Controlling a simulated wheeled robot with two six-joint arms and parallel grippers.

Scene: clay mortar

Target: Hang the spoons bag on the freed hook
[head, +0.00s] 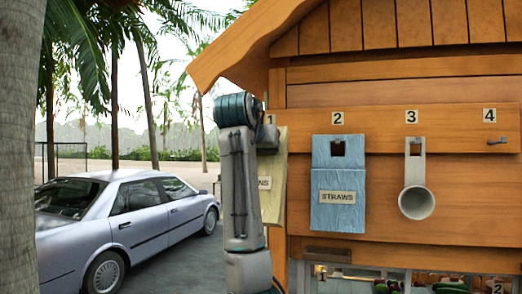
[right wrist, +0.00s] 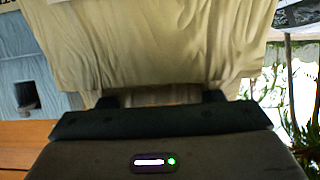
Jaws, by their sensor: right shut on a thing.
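The cream spoons bag (head: 272,195) is at the board under label 1, its label partly hidden by my arm. My right gripper (head: 268,137) is at the bag's top edge. In the right wrist view the bag (right wrist: 155,45) fills the upper middle, and the gripper (right wrist: 165,98) is shut on its top. Hook 1 is hidden behind the gripper, so I cannot tell whether the bag is on it. Hook 4 (head: 497,141) is bare. My left gripper is not in view.
The blue straws bag (head: 339,205) hangs at label 2, close to the right of the spoons bag. A metal cup holder (head: 415,190) hangs at label 3. The wooden board (head: 455,125) is clear between 3 and 4. The roof edge (head: 235,50) overhangs above the arm.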

